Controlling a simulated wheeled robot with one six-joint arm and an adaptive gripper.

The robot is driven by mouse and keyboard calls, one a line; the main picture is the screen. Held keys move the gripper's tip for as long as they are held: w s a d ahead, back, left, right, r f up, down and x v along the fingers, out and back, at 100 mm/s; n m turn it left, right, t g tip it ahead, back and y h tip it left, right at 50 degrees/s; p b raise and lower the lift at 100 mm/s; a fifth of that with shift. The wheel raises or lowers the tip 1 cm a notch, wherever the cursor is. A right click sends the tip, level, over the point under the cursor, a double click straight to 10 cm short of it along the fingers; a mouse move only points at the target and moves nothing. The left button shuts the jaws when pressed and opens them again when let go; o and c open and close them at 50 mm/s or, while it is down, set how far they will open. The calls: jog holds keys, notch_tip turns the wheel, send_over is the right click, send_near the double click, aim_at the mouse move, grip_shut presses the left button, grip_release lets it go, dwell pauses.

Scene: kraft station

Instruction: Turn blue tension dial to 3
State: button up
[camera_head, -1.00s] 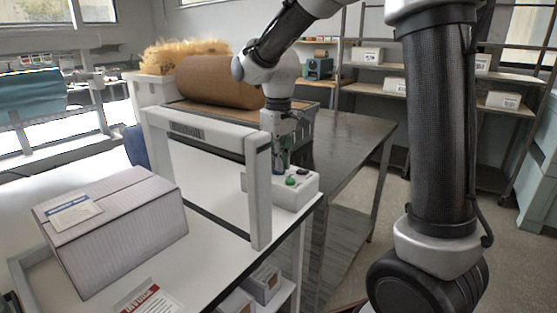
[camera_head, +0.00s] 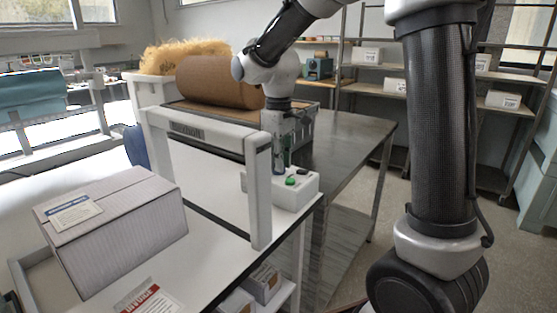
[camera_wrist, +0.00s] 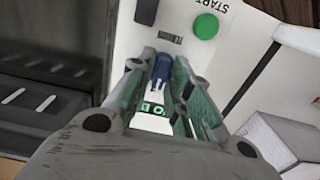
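The blue tension dial (camera_wrist: 161,68) shows in the wrist view between the two fingertips of my gripper (camera_wrist: 160,72). The fingers lie close along both sides of it; I cannot tell whether they touch it. In the head view, my gripper (camera_head: 281,165) points down at the white control box (camera_head: 297,194), where the dial is hidden or too small to make out.
A green START button (camera_wrist: 206,26) and a dark switch (camera_wrist: 147,10) are beside the dial. A white frame post (camera_head: 258,190) stands just left of the box. A carton (camera_head: 115,225) lies on the table at front left. A brown paper roll (camera_head: 215,82) is behind.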

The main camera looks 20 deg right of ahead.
jog(key=shift+o, duration=0.4)
notch_tip(320, 180, up, 12)
dwell(0.3)
dwell(0.4)
jog(key=s+d+f+m+t, duration=0.2)
jog(key=s+d, duration=0.5)
jog(key=s, duration=0.4)
jog(key=s+d+f+m+t, duration=0.2)
jog(key=s+d+m, duration=0.3)
jog(key=s, duration=0.7)
jog(key=shift+d+f, duration=0.75)
jog(key=shift+d, duration=0.25)
